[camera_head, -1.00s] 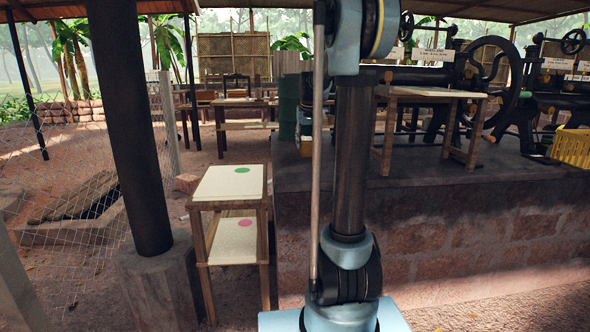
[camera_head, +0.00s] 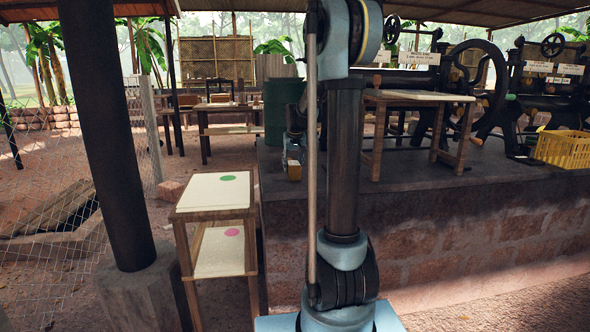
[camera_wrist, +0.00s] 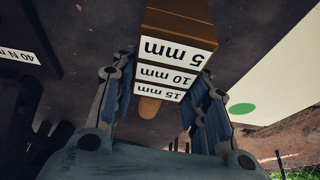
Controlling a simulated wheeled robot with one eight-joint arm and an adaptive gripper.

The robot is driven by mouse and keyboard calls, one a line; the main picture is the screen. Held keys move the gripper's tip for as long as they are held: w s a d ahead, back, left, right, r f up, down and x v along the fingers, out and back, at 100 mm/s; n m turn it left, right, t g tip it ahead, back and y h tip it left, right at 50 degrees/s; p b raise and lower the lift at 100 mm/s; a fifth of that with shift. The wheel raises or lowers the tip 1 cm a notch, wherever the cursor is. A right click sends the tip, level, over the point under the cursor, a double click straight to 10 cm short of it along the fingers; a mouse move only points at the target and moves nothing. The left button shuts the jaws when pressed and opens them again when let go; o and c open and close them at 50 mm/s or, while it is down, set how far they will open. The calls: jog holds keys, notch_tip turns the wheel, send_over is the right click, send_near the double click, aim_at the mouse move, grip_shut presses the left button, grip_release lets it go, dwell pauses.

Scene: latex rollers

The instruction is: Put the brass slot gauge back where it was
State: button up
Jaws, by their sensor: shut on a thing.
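My gripper (camera_wrist: 160,105) is shut on the brass slot gauge (camera_wrist: 178,22), a brownish-gold block with white labels reading 5 mm, 10 mm and 15 mm, upside down in the wrist view. In the head view, a small yellowish piece, likely the gauge (camera_head: 294,172), shows below my gripper (camera_head: 293,150), left of my arm column. The small two-level stand (camera_head: 200,199) is at the left, its pale top bearing a green disc (camera_head: 228,178). Its lower shelf has a pink disc (camera_head: 232,232). The green disc (camera_wrist: 241,108) also shows at the right of the wrist view.
A dark post (camera_head: 105,130) stands left of the stand. A raised brick platform (camera_head: 480,215) at the right carries a wooden table (camera_head: 415,96), roller machines (camera_head: 470,75) and a yellow crate (camera_head: 562,148). A green drum (camera_head: 284,105) stands behind. My arm column blocks part of the view.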

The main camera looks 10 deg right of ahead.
jog(key=shift+f, duration=0.6)
jog(key=o, duration=1.3)
